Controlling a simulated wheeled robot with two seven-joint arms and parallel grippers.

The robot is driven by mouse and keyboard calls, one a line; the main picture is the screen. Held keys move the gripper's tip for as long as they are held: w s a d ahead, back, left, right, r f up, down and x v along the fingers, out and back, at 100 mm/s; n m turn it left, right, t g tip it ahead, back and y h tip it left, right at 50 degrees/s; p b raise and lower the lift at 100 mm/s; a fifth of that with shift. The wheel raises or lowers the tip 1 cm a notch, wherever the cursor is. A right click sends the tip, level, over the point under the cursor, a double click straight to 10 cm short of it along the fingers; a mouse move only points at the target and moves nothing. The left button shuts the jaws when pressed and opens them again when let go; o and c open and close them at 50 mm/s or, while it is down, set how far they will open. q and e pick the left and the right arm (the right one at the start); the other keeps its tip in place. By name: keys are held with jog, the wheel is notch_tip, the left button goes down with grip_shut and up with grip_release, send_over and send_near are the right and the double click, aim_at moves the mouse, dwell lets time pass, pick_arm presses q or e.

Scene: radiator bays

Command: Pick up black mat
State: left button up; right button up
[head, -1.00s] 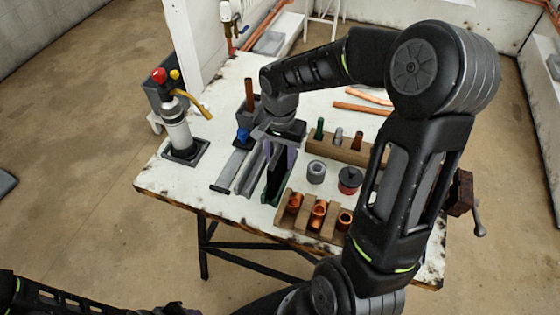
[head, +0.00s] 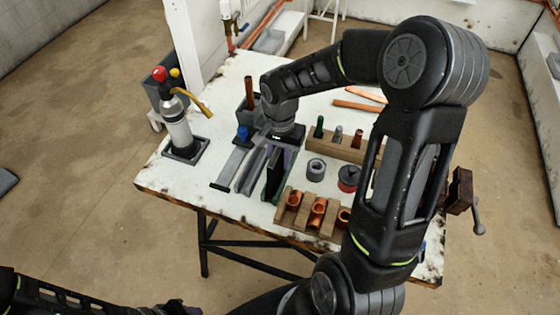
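A dark, thin, flat piece with a green edge (head: 273,187) stands upright on the workbench; it may be the black mat, but I cannot tell for sure. My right gripper (head: 275,160) points down at its upper part from above. The fingers are partly hidden by my wrist, and I cannot tell whether they are closed on it.
A gas torch (head: 178,125) is farther left. Wooden blocks with copper fittings (head: 317,211), a grey ring (head: 316,169) and a red-black tin (head: 348,177) lie to the right. A vise (head: 459,190) is on the right edge.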

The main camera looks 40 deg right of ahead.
grip_shut()
jog(key=shift+r, duration=0.1)
dwell(0.4)
notch_tip(320, 180, up, 10)
jog(key=shift+f+b, duration=0.1)
jog(key=shift+b, duration=0.5)
dwell(0.4)
